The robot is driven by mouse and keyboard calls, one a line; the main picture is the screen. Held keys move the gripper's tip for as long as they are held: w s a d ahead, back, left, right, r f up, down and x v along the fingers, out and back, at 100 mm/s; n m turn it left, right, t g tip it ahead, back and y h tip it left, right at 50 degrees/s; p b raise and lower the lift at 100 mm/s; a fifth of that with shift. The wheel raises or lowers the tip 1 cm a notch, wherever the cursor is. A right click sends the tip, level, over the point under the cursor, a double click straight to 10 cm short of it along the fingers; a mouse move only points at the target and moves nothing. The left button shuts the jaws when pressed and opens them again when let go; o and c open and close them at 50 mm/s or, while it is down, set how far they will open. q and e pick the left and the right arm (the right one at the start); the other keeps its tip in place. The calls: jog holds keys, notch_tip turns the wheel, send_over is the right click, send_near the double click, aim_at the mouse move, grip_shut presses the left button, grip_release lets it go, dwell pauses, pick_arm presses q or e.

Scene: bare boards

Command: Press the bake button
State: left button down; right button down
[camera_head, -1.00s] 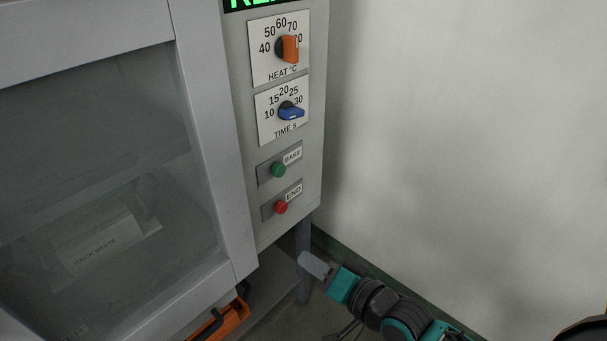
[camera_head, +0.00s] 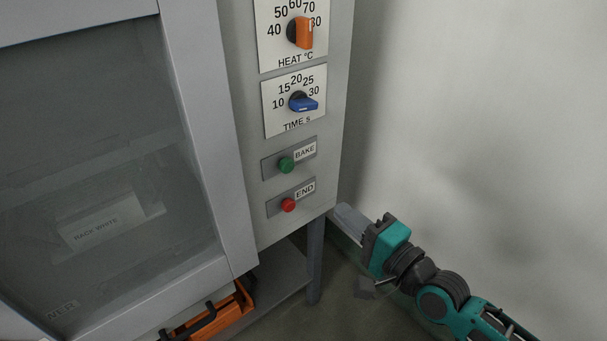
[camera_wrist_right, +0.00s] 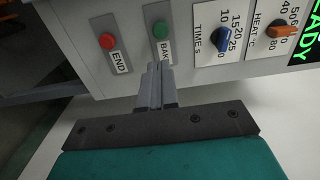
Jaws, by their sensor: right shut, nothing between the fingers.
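The green bake button (camera_head: 286,165) sits on a small plate on the oven's control panel, with a BAKE label to its upper right. The red end button (camera_head: 288,205) is just below it. My right gripper (camera_head: 345,216) is shut and empty, low and to the right of the panel's lower corner, below the level of the bake button. In the right wrist view the shut fingers (camera_wrist_right: 154,72) point toward the green button (camera_wrist_right: 160,30), which shows beyond their tips; they appear apart from it. My left gripper is not in view.
Above the buttons are the blue time knob (camera_head: 303,103) and the orange heat knob (camera_head: 303,32). The oven's glass door (camera_head: 100,150) is at left. An orange-and-black object (camera_head: 215,314) lies below. A bare wall (camera_head: 480,110) stands close on the right.

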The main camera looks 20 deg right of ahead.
aim_at(290, 168)
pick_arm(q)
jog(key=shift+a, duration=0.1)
pick_arm(e)
jog(key=b+x, duration=0.1)
jog(key=x, duration=1.2)
jog(key=shift+w+a, duration=0.1)
jog(key=shift+w, duration=0.25)
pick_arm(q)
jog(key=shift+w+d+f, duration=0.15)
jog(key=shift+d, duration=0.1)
pick_arm(e)
jog(key=shift+w, duration=0.15)
